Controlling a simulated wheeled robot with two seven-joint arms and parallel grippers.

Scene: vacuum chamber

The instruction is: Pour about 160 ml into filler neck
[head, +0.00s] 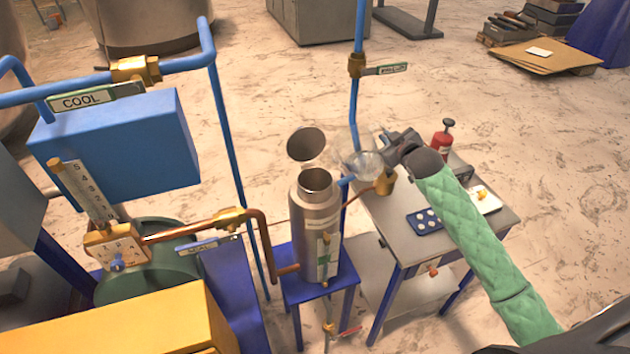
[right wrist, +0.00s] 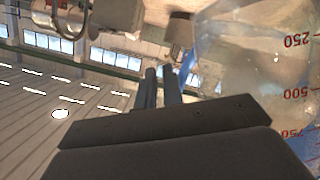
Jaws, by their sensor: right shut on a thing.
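The filler neck (head: 316,182) is the round open mouth on top of a steel cylindrical vessel (head: 312,225), which stands on a blue stand. Its round lid (head: 305,144) is swung up behind the mouth. My right gripper (head: 388,150) is shut on a clear jug (head: 364,162), to the right of the neck and apart from it. The jug looks tilted; its liquid level is hard to make out. In the right wrist view the jug (right wrist: 245,60) fills the right side, with red marks 250, 500 and 750, beside my gripper fingers (right wrist: 160,85). My left gripper is out of view.
A blue vertical pipe (head: 355,100) rises behind the jug. A copper pipe (head: 262,235) runs left of the vessel.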

